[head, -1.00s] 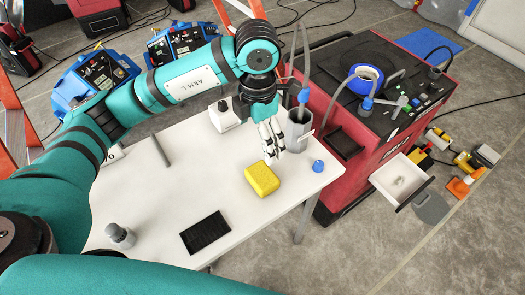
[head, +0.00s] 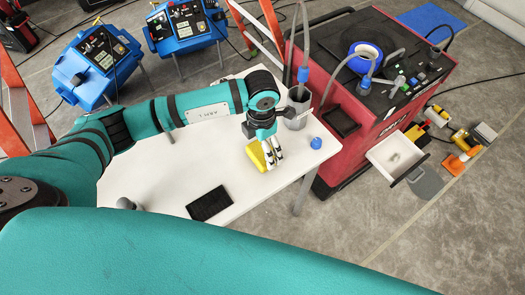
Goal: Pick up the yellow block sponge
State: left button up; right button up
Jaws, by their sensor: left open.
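The yellow block sponge (head: 256,156) lies on the white table (head: 240,188) near its right part. It is partly hidden behind my left gripper. My left gripper (head: 273,163) points down at the right side of the sponge, with its fingers open and overlapping the sponge in the picture. I cannot tell whether the fingers touch it. My right gripper is not in view; a large teal part of my own body fills the bottom of the picture.
A black pad (head: 210,203) lies on the table left of the sponge. A grey cup (head: 298,108) and a blue cap (head: 316,143) stand to the right. A red machine (head: 365,110) with an open white drawer (head: 398,155) is beside the table. Orange ladder legs rise behind.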

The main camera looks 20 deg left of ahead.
aim_at(262, 151)
pick_arm(q)
notch_tip(262, 151, down, 2)
jog(key=shift+d+f+p, duration=0.15)
jog(key=shift+f+p, duration=0.1)
jog(key=shift+p, duration=0.1)
jog(key=shift+f, duration=0.5)
jog(key=shift+w, duration=0.1)
jog(key=c, duration=0.8)
jog(key=shift+o, duration=0.2)
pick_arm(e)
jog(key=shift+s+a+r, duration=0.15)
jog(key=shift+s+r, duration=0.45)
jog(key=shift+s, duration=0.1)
pick_arm(q)
jog(key=shift+r, duration=0.1)
jog(key=shift+r+b, duration=0.35)
jog(key=shift+r, duration=0.15)
notch_tip(262, 151, up, 2)
jog(key=shift+r+b, duration=0.1)
jog(key=shift+b, duration=0.45)
jog(key=w+d+r+b, duration=0.1)
jog(key=d+b, duration=0.4)
jog(key=d, duration=1.1)
jog(key=shift+w+r+b, duration=0.35)
jog(key=shift+b, duration=0.05)
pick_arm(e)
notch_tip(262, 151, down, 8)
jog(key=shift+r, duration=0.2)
